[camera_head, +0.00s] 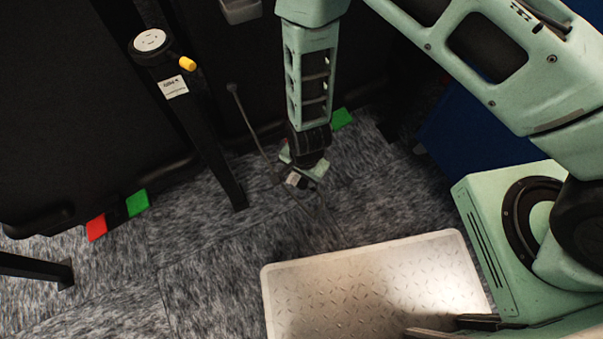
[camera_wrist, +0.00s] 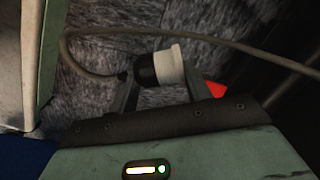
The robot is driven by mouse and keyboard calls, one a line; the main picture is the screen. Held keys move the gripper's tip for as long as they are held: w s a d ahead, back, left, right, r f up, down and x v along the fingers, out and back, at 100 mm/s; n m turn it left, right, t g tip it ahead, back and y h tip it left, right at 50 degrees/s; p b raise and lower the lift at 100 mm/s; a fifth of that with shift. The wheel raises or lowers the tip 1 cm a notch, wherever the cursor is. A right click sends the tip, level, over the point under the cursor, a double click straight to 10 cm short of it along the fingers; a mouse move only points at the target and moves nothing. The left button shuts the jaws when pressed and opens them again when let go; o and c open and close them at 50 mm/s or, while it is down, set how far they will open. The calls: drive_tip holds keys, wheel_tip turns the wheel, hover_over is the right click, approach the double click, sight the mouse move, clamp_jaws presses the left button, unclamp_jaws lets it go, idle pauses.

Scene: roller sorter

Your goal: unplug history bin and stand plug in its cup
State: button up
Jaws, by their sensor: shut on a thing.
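My gripper (camera_head: 298,181) hangs low over the carpet and is shut. The plug lies sideways across the fingers. A thin grey cable (camera_wrist: 90,64) runs from its black end; a cable (camera_head: 255,132) also shows in the head view. The label (camera_head: 173,86) is too small to read. I cannot identify the plug's cup.
Dark bins fill the back. Red (camera_head: 96,227) and green (camera_head: 137,203) tabs show low along them, with another green tab (camera_head: 341,119) near my arm. A grey bracket (camera_head: 240,9) is cut by the top edge. Open carpet (camera_head: 200,270) lies in front.

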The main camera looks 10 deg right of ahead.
wheel_tip(320, 180, up, 44)
drive_tip(key=p, duration=3.7)
drive_tip(key=shift+r+p, duration=0.15)
drive_tip(key=shift+p, duration=0.25)
idle(3.5)
